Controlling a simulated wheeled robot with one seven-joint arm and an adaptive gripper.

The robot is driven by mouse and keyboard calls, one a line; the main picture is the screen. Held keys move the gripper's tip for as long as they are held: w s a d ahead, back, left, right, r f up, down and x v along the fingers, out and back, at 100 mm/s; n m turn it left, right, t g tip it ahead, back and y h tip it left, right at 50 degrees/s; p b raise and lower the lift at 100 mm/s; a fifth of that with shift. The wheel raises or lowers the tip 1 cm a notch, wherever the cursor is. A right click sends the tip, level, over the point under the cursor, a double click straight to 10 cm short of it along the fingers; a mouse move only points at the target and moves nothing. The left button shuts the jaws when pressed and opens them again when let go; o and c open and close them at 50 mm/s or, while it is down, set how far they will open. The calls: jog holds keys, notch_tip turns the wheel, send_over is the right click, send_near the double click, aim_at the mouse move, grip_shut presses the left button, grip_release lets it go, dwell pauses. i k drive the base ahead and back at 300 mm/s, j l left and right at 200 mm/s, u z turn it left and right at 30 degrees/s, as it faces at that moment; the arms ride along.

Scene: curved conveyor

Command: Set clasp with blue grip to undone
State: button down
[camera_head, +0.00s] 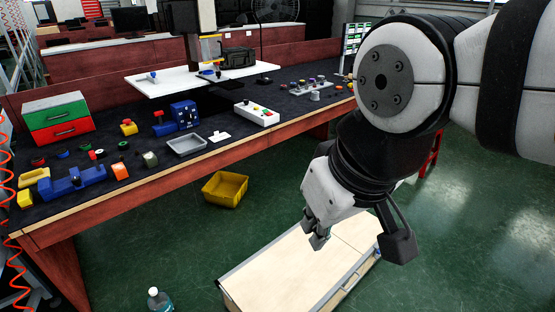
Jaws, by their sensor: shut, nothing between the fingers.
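My gripper (318,238) hangs at the centre right, shut and empty, pointing down above the pale wooden crate on the floor. It is well apart from the workbench. Small clasp-like fittings stand on the raised white board (175,84) at the back of the bench. One at the board's left (152,77) shows some blue, and another near its middle (209,72) has a blue part. They are too small to tell which is the clasp with the blue grip, or whether it is fastened or undone.
The dark bench top (100,205) holds a green and red drawer box (58,119), a blue vise-like tool (75,181), a grey tray (187,144) and a button box (257,113). A yellow bin (225,188), the wooden crate (270,282) and a bottle (159,300) stand on the green floor.

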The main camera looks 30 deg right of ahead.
aim_at(377, 252)
jog(key=z, duration=1.4)
jog(key=i, duration=0.3)
jog(key=l+u, duration=0.4)
jog(key=l, duration=0.75)
